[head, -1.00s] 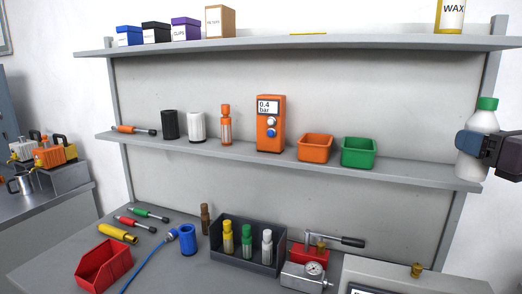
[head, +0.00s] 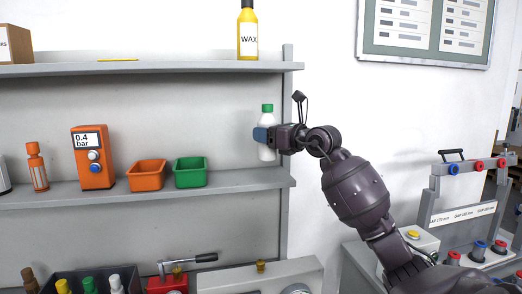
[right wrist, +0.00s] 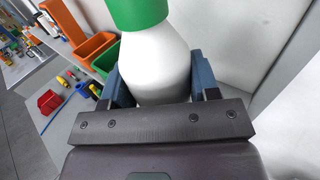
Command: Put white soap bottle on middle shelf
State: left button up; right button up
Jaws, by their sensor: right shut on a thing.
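The white soap bottle (head: 267,153) with a green cap is upright over the right end of the middle shelf (head: 236,180) in the head view. Its base appears a little above the shelf surface; contact is not visible. My right gripper (head: 262,135) is shut on the bottle's body, with the arm reaching in from the right. In the right wrist view the bottle (right wrist: 155,65) sits between the blue-grey fingers (right wrist: 160,88), its cap toward the top edge. My left gripper is not in view.
A green bin (head: 191,173) and an orange bin (head: 147,175) stand left of the bottle on the shelf, beside an orange gauge (head: 93,157). A stretch of shelf right of the green bin is clear. The upper shelf (head: 200,68) holds a wax bottle (head: 248,32).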

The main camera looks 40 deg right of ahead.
jog(key=w+d, duration=0.4)
jog(key=w, duration=0.2)
jog(key=shift+a+f+p, duration=0.2)
jog(key=shift+f+p, duration=0.4)
jog(key=shift+f, duration=2.4)
jog(key=shift+w+d+f, duration=0.15)
jog(key=shift+f, duration=0.3)
jog(key=shift+f, duration=0.15)
jog(key=o, duration=1.1)
